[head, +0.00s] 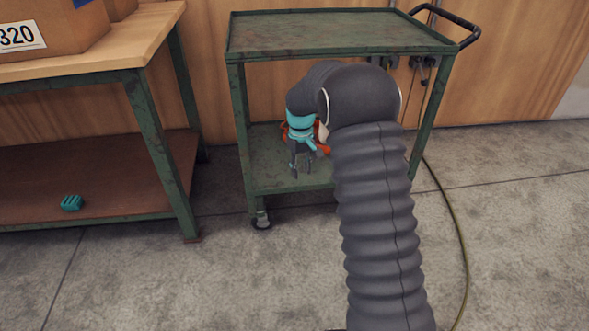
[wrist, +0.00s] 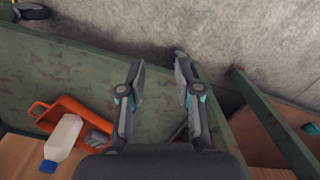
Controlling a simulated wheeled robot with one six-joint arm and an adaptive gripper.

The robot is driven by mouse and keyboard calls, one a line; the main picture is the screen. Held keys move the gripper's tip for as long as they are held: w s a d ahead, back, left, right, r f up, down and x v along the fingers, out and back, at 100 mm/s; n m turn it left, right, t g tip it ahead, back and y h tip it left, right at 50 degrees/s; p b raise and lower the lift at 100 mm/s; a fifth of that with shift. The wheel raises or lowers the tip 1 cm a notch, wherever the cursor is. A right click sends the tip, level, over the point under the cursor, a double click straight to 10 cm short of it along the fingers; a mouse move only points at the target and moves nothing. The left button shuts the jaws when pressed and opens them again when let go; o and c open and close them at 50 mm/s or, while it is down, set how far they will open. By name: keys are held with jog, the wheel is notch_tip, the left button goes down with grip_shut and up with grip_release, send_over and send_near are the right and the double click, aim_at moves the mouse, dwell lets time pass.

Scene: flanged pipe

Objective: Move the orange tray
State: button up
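The orange tray (wrist: 72,103) lies on the lower shelf of the green cart, to the left of my gripper in the wrist view. A white bottle (wrist: 64,136) with a blue cap and a grey item (wrist: 97,138) sit in or over it. In the head view only bits of the tray (head: 323,134) show behind my wrist and gripper. My gripper (head: 302,169) is between the cart's two shelves, fingers pointing down. In the wrist view my gripper (wrist: 159,66) is open and empty, its fingers apart over the shelf's edge and clear of the tray.
The cart's top shelf (head: 330,33) is empty and hangs above my gripper; its green legs (head: 240,130) stand at the sides. A workbench (head: 120,62) at left bears a box (head: 50,28); a teal item (head: 71,202) lies on its lower shelf. A cable (head: 458,230) runs over the floor.

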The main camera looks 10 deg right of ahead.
jog(key=s+d+r+m+t, duration=0.1)
jog(key=s+r, duration=0.5)
jog(key=s, duration=0.6)
jog(key=s+d+r+m+t, duration=0.1)
jog(key=s+r+m+t, duration=0.1)
jog(key=s+r, duration=0.5)
jog(key=s+d+r+m+t, duration=0.1)
jog(key=s+r+t, duration=0.2)
jog(key=s, duration=1.5)
notch_tip(320, 180, up, 4)
jog(key=shift+s+d+m, duration=0.25)
jog(key=shift+s+m, duration=0.05)
